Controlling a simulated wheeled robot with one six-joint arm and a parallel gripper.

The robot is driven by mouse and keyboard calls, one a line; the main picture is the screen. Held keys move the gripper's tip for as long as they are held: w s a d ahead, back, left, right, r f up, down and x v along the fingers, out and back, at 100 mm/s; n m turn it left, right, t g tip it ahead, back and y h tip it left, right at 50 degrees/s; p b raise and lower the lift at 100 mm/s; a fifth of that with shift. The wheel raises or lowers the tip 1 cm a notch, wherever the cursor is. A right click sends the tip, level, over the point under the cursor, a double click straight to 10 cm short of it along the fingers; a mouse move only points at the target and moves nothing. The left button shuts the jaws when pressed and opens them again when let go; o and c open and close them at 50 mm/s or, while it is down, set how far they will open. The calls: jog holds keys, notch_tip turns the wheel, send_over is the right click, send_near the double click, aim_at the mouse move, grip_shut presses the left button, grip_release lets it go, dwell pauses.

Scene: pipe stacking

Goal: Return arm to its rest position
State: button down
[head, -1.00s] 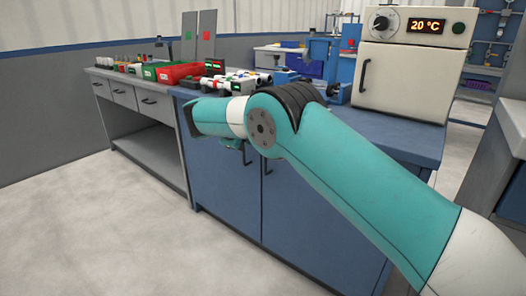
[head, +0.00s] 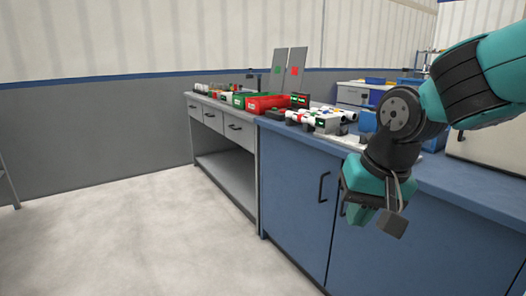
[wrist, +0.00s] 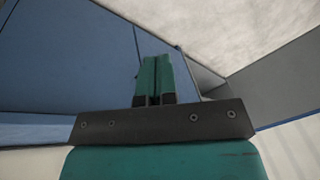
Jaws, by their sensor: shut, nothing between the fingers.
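My gripper (wrist: 155,78) is shut and empty in the wrist view, its two teal fingers pressed together. Behind it there are the blue cabinet front and the pale floor. In the head view my arm comes in from the upper right and bends down. Its wrist end hangs in front of the blue cabinet (head: 290,195), below the counter's edge. The fingertips are hard to make out in that view.
Two grey panels (head: 296,68) stand behind. A grey bench (head: 222,121) adjoins at left. The floor (head: 130,225) at left is clear.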

jog(key=s+f+n+g+y, duration=0.25)
jog(key=s+n, duration=0.55)
jog(key=s, duration=1)
notch_tip(320, 180, up, 26)
jog(key=w+p, duration=0.1)
jog(key=p, duration=2.4)
jog(key=shift+w+a+r+p, duration=0.15)
jog(key=shift+a+r+p, duration=0.05)
jog(key=shift+a+p, duration=0.1)
